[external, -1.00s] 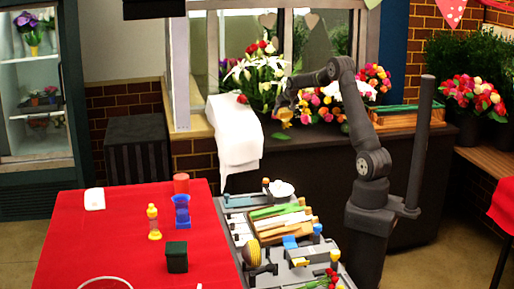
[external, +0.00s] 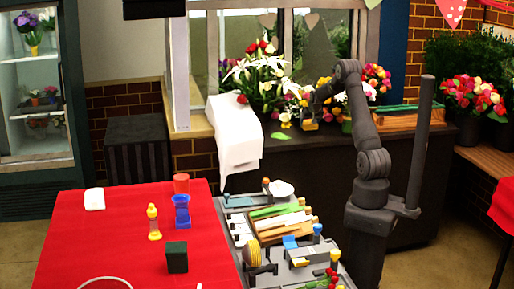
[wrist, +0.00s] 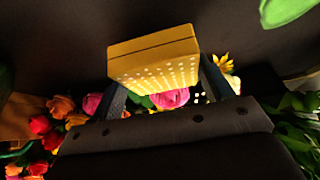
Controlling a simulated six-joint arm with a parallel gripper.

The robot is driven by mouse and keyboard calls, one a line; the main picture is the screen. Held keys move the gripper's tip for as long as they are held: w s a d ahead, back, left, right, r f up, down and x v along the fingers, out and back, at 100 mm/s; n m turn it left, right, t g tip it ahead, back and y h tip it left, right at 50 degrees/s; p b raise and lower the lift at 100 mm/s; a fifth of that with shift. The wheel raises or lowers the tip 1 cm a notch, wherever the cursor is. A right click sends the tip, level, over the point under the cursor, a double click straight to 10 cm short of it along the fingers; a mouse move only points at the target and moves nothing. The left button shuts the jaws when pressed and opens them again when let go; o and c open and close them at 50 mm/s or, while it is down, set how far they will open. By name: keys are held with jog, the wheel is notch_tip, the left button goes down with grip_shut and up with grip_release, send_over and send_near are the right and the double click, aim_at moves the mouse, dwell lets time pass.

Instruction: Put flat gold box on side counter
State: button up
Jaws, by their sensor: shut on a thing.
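The flat gold box (wrist: 152,50) is held between the two fingers of my gripper (wrist: 160,82) in the wrist view. It looks yellow-gold with pale dots on one face. In the external view the box (external: 311,126) is a small yellow patch below my gripper (external: 310,116). The dark side counter (external: 310,160) runs along the back wall under the flowers. My gripper is over this counter, in front of the flowers. Whether the box touches the counter top cannot be told.
White lilies (external: 257,78) and mixed bouquets (external: 377,77) crowd the counter's back. A green leaf (external: 282,136) lies on the counter to the left of the box. White paper (external: 234,135) hangs at its left end. A wooden crate (external: 404,118) stands at right.

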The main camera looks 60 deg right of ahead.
aim_at(309, 127)
jog(key=shift+f, duration=1.45)
jog(key=shift+f, duration=0.1)
jog(key=o, duration=1)
jog(key=shift+o, duration=0.2)
jog(key=shift+s+a+r, duration=0.1)
jog(key=shift+r, duration=0.25)
jog(key=v, duration=1.1)
jog(key=shift+r, duration=0.2)
jog(key=x, duration=1.2)
jog(key=shift+s+a+f, duration=0.1)
jog(key=shift+f, duration=0.05)
